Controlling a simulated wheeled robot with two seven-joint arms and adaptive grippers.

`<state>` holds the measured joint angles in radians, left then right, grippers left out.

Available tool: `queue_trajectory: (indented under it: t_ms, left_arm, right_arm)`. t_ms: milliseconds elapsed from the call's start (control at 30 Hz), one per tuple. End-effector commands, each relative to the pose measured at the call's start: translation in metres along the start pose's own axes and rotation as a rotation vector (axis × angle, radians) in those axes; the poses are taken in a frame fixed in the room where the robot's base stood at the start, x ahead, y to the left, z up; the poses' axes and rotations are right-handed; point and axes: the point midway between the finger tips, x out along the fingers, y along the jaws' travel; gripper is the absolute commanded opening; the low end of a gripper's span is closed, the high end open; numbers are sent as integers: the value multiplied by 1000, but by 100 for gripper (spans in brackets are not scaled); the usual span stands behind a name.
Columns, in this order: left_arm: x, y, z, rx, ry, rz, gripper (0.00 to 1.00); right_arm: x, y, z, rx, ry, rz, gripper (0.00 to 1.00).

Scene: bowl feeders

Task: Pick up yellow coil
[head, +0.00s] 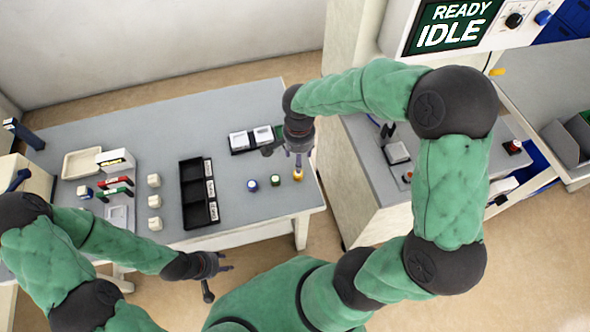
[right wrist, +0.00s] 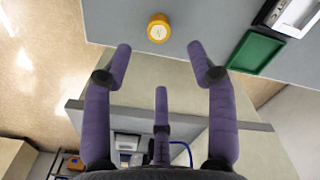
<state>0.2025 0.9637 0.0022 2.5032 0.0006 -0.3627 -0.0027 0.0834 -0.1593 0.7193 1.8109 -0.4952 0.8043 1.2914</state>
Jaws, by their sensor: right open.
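The yellow coil (head: 298,176) stands on the grey table near its right front edge in the head view. In the right wrist view the yellow coil (right wrist: 158,28) lies beyond and between the fingertips, apart from them. My right gripper (head: 298,158) hangs above the coil; in the right wrist view its purple fingers (right wrist: 158,62) are spread and empty. A green coil (head: 275,181) and a blue coil (head: 252,185) stand in a row to the left of the yellow one. My left gripper (head: 222,268) is in front of the table's front edge, with fingers apart and nothing between them.
A black compartment tray (head: 194,193) with labels stands left of the coils. White blocks (head: 155,202) and small coloured parts lie farther left. A tray with white pieces (head: 240,151) is behind the coils. A green tray (right wrist: 257,53) shows in the right wrist view.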

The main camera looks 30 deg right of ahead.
Motion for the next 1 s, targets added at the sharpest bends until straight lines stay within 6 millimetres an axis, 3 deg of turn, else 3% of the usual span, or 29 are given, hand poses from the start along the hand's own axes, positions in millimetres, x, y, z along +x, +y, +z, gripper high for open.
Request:
queue_trajectory:
  t_ms: [200, 467, 733, 1000]
  left_arm:
    - [14, -5, 0, 0, -1, 0, 40]
    - [20, -7, 0, 0, -1, 0, 40]
    - [39, -14, -1, 0, -1, 0, 40]
    - [40, -14, -1, 0, -1, 0, 40]
  right_arm:
    - [36, 1, 0, 0, -2, 2, 58]
    - [52, 0, 0, -1, 0, 0, 58]
    - [90, 0, 1, -1, -2, 2, 58]
    - [96, 0, 1, 0, 0, -1, 58]
